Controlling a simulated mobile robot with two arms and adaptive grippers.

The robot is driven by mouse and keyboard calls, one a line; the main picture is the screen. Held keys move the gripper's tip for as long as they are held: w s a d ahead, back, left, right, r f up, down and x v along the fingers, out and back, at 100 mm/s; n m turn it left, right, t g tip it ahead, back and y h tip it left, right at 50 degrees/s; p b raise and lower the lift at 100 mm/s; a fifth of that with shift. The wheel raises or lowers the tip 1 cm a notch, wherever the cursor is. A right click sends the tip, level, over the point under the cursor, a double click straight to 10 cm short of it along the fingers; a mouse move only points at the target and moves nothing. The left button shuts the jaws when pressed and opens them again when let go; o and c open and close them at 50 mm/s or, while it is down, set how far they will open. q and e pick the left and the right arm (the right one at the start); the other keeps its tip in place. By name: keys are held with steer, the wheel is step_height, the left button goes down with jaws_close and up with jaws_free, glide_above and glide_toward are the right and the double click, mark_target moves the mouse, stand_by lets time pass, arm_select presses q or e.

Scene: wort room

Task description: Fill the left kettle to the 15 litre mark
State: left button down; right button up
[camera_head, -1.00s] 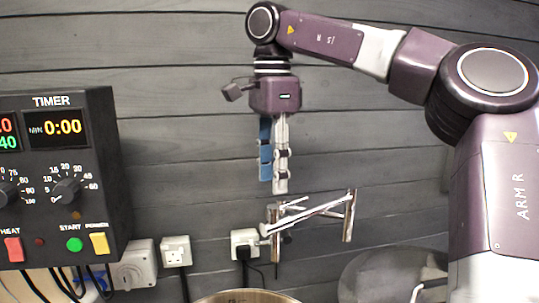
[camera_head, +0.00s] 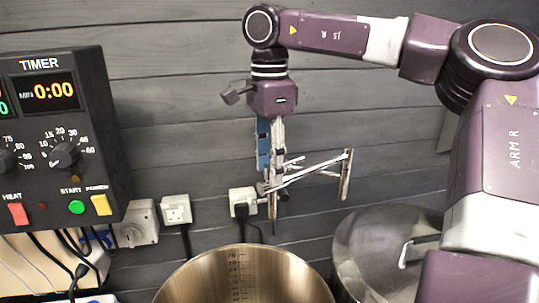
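The left kettle (camera_head: 245,283) is an open steel pot at the bottom centre. Graduation marks run down its inner wall; its lower part is cut off, and I see no water in the part that shows. My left gripper is out of view.
A second steel vessel with a handle (camera_head: 385,250) stands at the right, partly behind my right arm. A control box (camera_head: 100,130) with a timer at 0:00 hangs at the left.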

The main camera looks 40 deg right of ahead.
steer(key=shift+s+a, duration=0.1)
jaws_close()
steer(key=m, duration=0.4)
steer(key=shift+m+b, duration=0.3)
steer(key=shift+m, duration=0.1)
steer(key=m, duration=0.4)
steer(key=shift+m, duration=0.4)
